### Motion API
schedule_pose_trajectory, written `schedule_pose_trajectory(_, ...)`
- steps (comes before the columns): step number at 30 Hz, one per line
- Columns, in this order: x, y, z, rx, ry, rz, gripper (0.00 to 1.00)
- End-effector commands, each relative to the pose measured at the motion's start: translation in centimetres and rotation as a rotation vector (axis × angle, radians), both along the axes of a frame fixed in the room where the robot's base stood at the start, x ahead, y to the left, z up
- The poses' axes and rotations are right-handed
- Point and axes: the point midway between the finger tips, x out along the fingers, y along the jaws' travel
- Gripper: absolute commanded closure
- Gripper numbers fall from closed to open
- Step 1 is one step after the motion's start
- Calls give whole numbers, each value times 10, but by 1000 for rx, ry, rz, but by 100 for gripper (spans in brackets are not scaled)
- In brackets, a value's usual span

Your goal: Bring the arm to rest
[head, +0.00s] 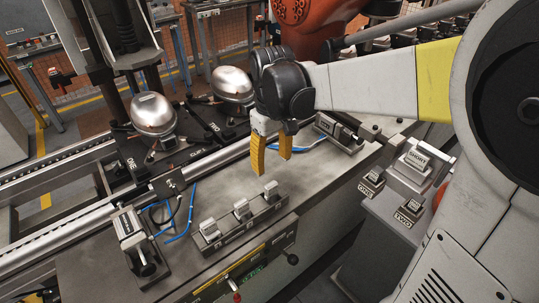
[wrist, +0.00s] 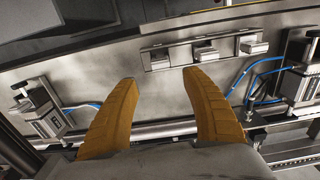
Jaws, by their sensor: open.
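My gripper (head: 271,154) has two yellow fingers and hangs above the grey workbench (head: 320,175), behind the small rack. In the wrist view the gripper (wrist: 160,100) is open, with its fingers wide apart and nothing between them. The arm reaches in from the right, its white link with a yellow band across the upper part of the head view. The fingers appear clear of the bench and the parts on it.
A rack (head: 240,223) with several small blocks stands at the bench front. Clamp units stand at the left (head: 138,240) and right (head: 338,132). Two silver domed compressors (head: 154,114) (head: 232,84) sit behind. Labelled blocks lie on a grey stand (head: 385,210) at right.

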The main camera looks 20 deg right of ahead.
Motion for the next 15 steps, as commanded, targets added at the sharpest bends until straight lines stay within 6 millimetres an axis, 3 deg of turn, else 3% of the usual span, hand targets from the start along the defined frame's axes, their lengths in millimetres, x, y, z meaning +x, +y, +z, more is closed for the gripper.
schedule_pose_trajectory(15,0,0,6,0,0,0,44)
